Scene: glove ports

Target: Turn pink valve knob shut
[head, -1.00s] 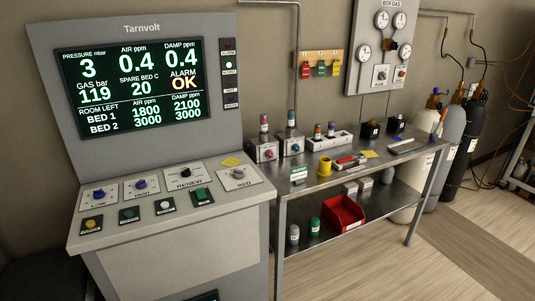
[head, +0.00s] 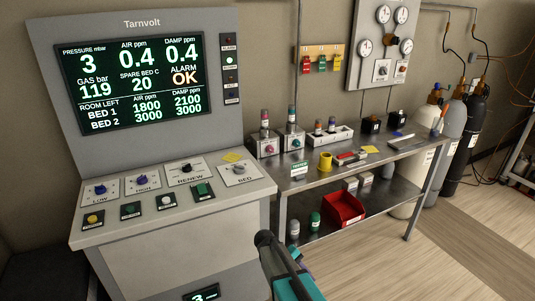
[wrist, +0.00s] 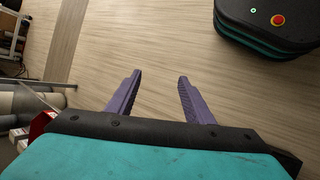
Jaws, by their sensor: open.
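The pink valve knob (head: 269,147) is on the front of a small grey box at the left end of the steel bench (head: 330,187). A similar box with a green knob (head: 295,143) stands just right of it. In the wrist view my gripper (wrist: 160,76) is open, its two purple fingers apart with only wooden floor between and beyond them. In the head view my arm shows at the bottom centre, in front of the bench and well apart from the pink knob. The fingers are not visible there.
The Tarnvolt console (head: 170,235) stands left of the bench. Gas cylinders (head: 451,130) stand at right. Floor in front is clear.

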